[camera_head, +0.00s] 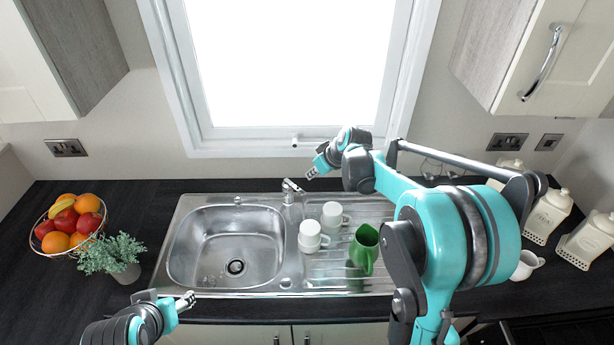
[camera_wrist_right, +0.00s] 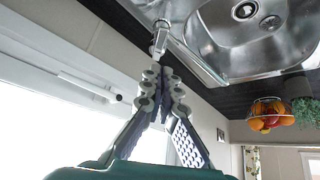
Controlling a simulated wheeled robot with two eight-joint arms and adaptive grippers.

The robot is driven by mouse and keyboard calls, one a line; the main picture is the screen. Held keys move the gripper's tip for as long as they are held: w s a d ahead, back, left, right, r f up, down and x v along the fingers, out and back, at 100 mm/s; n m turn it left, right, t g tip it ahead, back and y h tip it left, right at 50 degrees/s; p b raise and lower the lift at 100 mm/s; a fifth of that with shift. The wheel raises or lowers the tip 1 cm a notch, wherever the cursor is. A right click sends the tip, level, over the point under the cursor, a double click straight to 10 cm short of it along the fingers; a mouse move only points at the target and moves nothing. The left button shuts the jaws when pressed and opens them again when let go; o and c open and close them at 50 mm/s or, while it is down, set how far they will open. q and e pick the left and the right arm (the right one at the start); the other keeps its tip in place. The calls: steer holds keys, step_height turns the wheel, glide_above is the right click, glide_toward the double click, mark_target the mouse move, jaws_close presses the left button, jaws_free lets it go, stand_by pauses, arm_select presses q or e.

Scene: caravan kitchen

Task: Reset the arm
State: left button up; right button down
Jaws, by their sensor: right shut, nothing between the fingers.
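My right arm reaches across the drainer side of the sink in the head view. Its gripper (camera_head: 313,172) is up near the window's lower frame, behind and above the tap. In the right wrist view the right gripper's fingers (camera_wrist_right: 163,75) come together with nothing between them, and the tap (camera_wrist_right: 160,38) shows beyond their tips. My left gripper (camera_head: 188,300) is low in the head view, by the front edge of the sink basin. Its fingertips are small there, and I cannot tell whether they are open.
Stacked white cups (camera_head: 311,236) and a green jug (camera_head: 363,248) stand on the drainer (camera_head: 325,268). A fruit basket (camera_head: 70,224) and a potted plant (camera_head: 118,258) are on the left counter. White canisters (camera_head: 547,215) stand at the right, partly behind my right arm. The basin (camera_head: 225,245) is empty.

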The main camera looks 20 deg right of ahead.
steer(key=s+a+f+m+h+b, duration=0.15)
steer(key=s+b, duration=0.25)
steer(key=s, duration=0.5)
steer(key=s+a+f+m+b, duration=0.1)
steer(key=s+a+b, duration=0.25)
steer(key=s, duration=0.55)
steer(key=s+f+m+h+b, duration=0.1)
steer(key=s+f+m+b, duration=0.1)
steer(key=s+f+b, duration=0.4)
steer(key=s+f, duration=0.3)
steer(key=s, duration=0.3)
steer(key=shift+f+t, duration=0.2)
steer(key=shift+t, duration=0.2)
steer(key=shift+s, duration=0.1)
